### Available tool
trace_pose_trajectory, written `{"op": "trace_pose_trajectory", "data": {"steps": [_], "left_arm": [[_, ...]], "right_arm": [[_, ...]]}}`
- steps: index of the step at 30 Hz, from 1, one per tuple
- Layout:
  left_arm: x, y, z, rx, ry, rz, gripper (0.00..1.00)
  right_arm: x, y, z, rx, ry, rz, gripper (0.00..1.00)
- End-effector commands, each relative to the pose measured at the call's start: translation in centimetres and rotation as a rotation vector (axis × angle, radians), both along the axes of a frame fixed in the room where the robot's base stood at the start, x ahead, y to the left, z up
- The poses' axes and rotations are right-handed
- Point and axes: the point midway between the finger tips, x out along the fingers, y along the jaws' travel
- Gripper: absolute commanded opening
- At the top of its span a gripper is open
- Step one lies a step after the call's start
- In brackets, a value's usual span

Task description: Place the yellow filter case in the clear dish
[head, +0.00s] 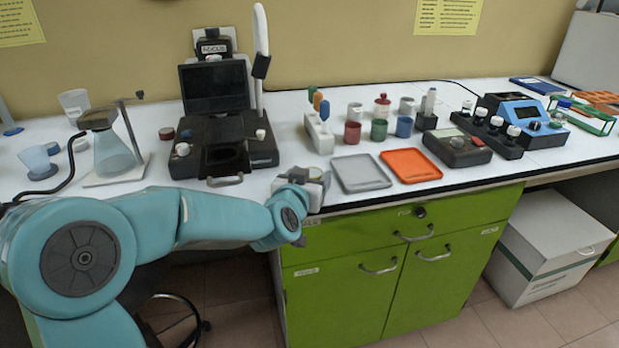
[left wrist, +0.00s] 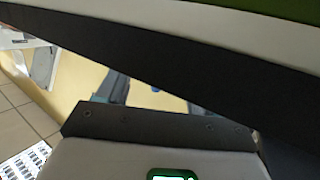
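I cannot make out a yellow filter case or a clear dish in either view. My left gripper (head: 308,182) is at the bench's front edge, just left of the grey tray. It is small and partly hidden by my own wrist, so I cannot tell whether it is open or shut, and I see nothing clearly held. The left wrist view shows dark and pale surfaces close up, with a small green-lit display, tiled floor and yellow wall beyond. My right gripper is in neither view.
The grey tray (head: 360,173) and orange tray (head: 411,166) lie near the front edge. Behind them stand coloured jars (head: 379,129) and a white holder (head: 319,134). A black screened instrument (head: 215,92) and a flask stand (head: 117,170) are left. Green cabinets (head: 400,270) are below.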

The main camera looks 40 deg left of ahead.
Motion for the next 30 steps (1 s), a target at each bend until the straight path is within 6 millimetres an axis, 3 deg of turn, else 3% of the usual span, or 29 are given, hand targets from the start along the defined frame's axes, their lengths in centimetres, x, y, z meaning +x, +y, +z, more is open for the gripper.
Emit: {"op": "trace_pose_trajectory", "data": {"steps": [11, 24, 30], "left_arm": [[-0.1, 0.0, 0.6, 0.0, 0.0, 0.0, 0.74], [-8.6, -3.0, 2.3, 0.0, -0.001, -0.001, 0.74], [-10.8, -3.7, 2.7, 0.0, -0.001, 0.0, 0.74]], "right_arm": [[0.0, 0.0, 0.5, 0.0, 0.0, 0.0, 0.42], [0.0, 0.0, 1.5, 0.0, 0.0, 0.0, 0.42], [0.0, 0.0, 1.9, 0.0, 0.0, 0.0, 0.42]]}}
